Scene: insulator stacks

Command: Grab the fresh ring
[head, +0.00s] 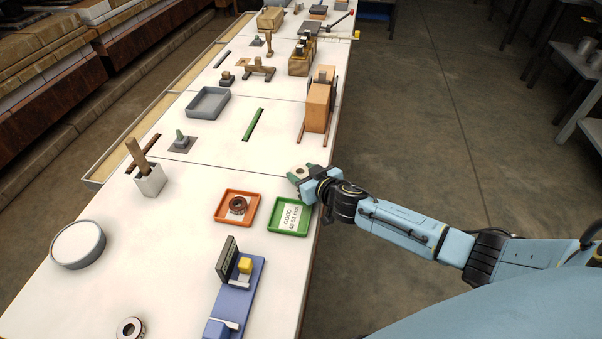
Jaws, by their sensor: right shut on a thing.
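My right gripper (306,178) reaches in from the right, low over the table's right edge, just behind the green tray (276,224). It is shut on a small pale ring-like piece (299,172) with green beside it; the fingers partly hide it, so I cannot tell its full shape. A dark brown ring (238,205) lies in the orange tray (222,215). Another metallic ring (131,328) lies on the table at the bottom left, partly cut off. My left gripper is not in view.
The green tray bears a card with "GOOD" on it. A blue fixture with a dark screen (228,259) stands in front. A white round dish (78,244), a white cup (150,180) and a grey tray (208,102) stand left. The white tabletop is clear between them.

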